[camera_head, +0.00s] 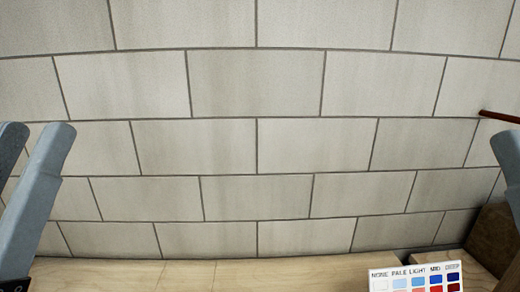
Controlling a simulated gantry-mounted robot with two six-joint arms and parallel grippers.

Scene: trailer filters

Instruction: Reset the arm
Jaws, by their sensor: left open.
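My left gripper (38,131) is at the left edge of the head view, with two grey-blue fingers pointing up. There is a gap between the fingertips and nothing shows between them, so it is open and empty. One grey-blue finger of my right gripper (508,152) shows at the right edge. The rest of that gripper is out of the frame, so I cannot tell how far it is open. No part of either gripper is seen touching an object.
A light block wall (256,150) fills most of the view. A pale wooden surface (220,273) runs along the bottom. A colour chart (415,277) stands at the bottom right. A dark brown object (495,240) and a thin reddish rod (498,116) are at the right edge.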

